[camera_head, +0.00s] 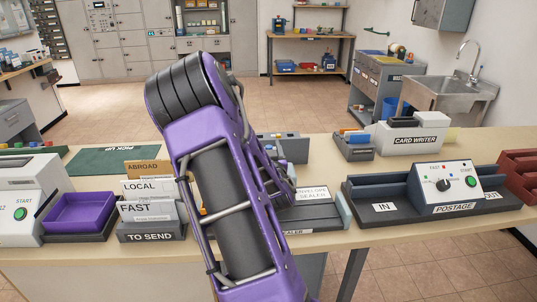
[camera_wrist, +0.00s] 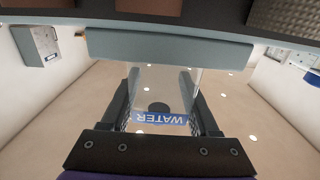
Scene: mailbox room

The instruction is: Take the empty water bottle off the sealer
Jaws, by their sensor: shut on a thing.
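The envelope sealer (camera_head: 312,219) stands on the counter right of the middle in the head view, partly hidden behind my purple arm. My gripper (camera_wrist: 160,78) shows in the wrist view with its two dark fingers on either side of the clear water bottle (camera_wrist: 162,118). It is shut on the bottle, whose blue WATER label reads upside down. A pale blue-grey bar (camera_wrist: 168,47) crosses in front of the fingertips; whether the bottle touches it I cannot tell. My arm hides the bottle and gripper in the head view.
Right of the sealer stands the postage machine (camera_head: 442,188), with the card writer (camera_head: 414,138) behind it. Left of my arm are the TO SEND rack (camera_head: 150,236) and a purple tray (camera_head: 79,212). A green PICK UP mat (camera_head: 115,158) lies farther back.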

